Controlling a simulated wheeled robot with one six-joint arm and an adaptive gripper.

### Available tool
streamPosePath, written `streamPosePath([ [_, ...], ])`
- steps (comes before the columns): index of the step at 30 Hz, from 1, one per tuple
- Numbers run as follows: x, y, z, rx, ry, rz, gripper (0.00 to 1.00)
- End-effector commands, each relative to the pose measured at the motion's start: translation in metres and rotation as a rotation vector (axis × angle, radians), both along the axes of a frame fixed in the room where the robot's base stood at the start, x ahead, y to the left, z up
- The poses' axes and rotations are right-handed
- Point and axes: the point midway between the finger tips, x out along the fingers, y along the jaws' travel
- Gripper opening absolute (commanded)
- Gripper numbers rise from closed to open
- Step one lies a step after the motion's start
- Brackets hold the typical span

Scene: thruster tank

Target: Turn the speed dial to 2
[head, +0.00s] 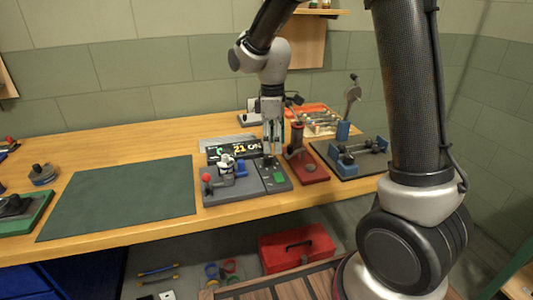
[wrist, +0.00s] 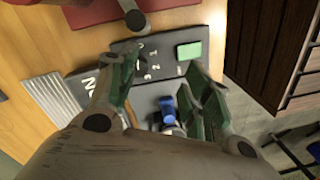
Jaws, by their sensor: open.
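The small dark control panel (wrist: 170,60) carries printed numerals and a green rectangle (wrist: 189,50); in the head view the panel (head: 271,184) is at the right of the grey thruster tank base (head: 240,194). A small dark part, perhaps the speed dial (wrist: 134,50), is beside the numerals; its pointer is too small to read. In the head view my gripper hides that spot. My gripper (head: 271,151) points down just above the panel. In the wrist view my gripper (wrist: 160,90) has its fingers wide apart with nothing between them.
A red-based stand (head: 308,170) is close to the right of the panel. A display (head: 234,150) stands behind the base, and a red knob (head: 206,178) is at its left. A blue part (wrist: 167,104) shows between the fingers, lower down. The green mat (head: 120,198) is clear.

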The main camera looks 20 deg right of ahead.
Motion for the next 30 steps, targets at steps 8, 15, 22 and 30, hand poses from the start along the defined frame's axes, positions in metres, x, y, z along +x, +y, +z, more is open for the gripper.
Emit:
streamPosePath([
  [8,0.030,0.009,0.013,0.037,-0.066,0.377,0.49],
  [15,0.029,0.008,-0.009,0.039,-0.062,0.431,0.49],
  [22,0.029,0.008,-0.047,0.038,-0.063,0.429,0.49],
  [30,0.029,0.008,-0.065,0.039,-0.065,0.429,0.49],
])
